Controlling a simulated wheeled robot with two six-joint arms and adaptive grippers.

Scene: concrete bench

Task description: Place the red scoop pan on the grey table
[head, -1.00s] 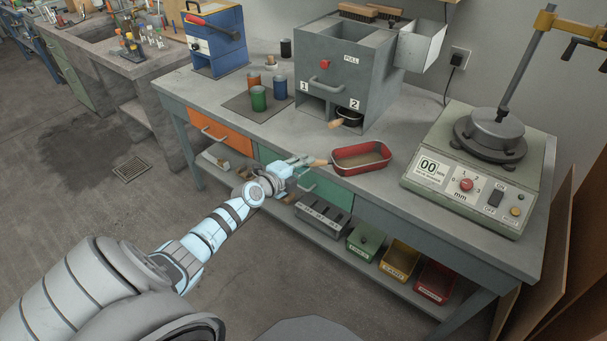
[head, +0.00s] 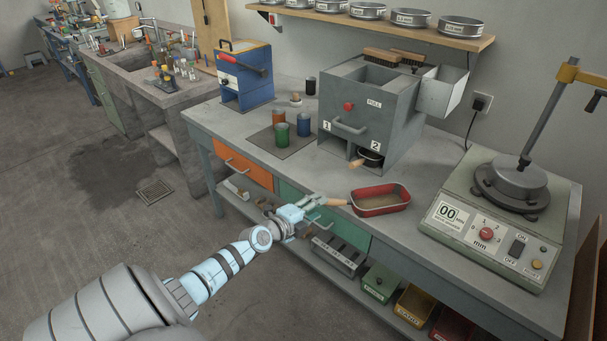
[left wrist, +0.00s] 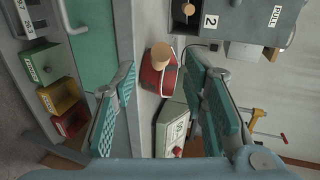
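The red scoop pan (head: 378,211) sits on the grey table top (head: 415,167) near its front edge. Its wooden handle (head: 338,202) points left, toward my left gripper (head: 318,202). In the left wrist view, my left gripper's teal-padded fingers are spread wide, with nothing held. The pan (left wrist: 157,82) and the round end of its handle (left wrist: 160,52) show in the gap between the fingers, ahead of them. The fingertips are close to the handle end in the head view; I cannot tell if they touch. My right gripper is not in view.
A grey splitter box (head: 372,105) with a second handled pan (head: 369,158) in its lower slot stands behind. A shaker machine (head: 497,220) stands to the right. Drawers and a shelf with bins lie below the edge.

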